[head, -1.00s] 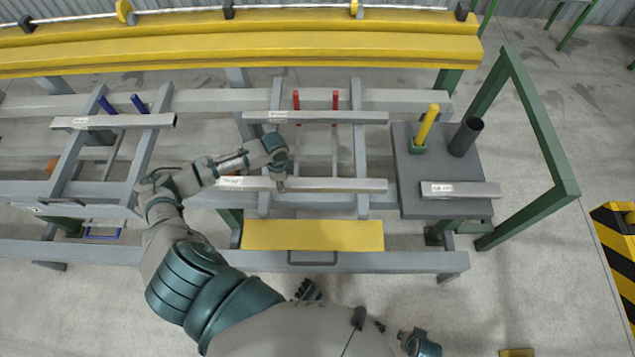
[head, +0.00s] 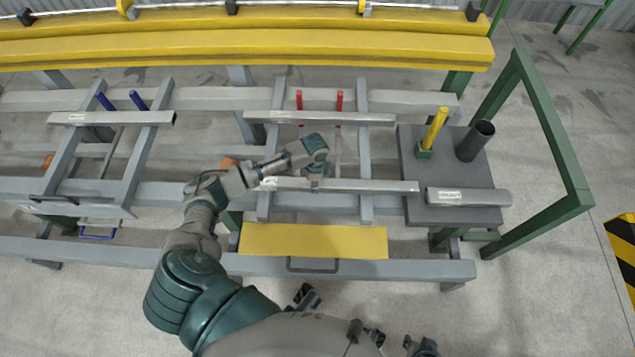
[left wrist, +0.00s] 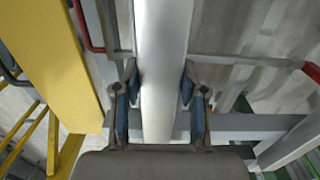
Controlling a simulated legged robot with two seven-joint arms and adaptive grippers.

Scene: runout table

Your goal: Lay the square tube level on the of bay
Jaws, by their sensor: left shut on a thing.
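A long grey square tube (head: 365,186) with a white label at its left end lies crosswise over the near part of the red-post bay (head: 364,150) in the head view. Its right end overlaps the edge of the dark side table in the picture. My left gripper (head: 316,184) is shut on the tube near its middle. In the left wrist view the fingers (left wrist: 160,100) sit on both sides of the tube (left wrist: 161,45). Whether the tube touches the rails is unclear. Dark parts that may be my right gripper (head: 305,297) show at the bottom; their state is unclear.
Another tube (head: 340,118) lies across the far part of the bay, by red posts (head: 339,101). A third tube (head: 120,118) lies by blue posts. The side table (head: 415,165) bears a short tube (head: 468,197), a yellow post (head: 436,128) and a dark cylinder (head: 475,141).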

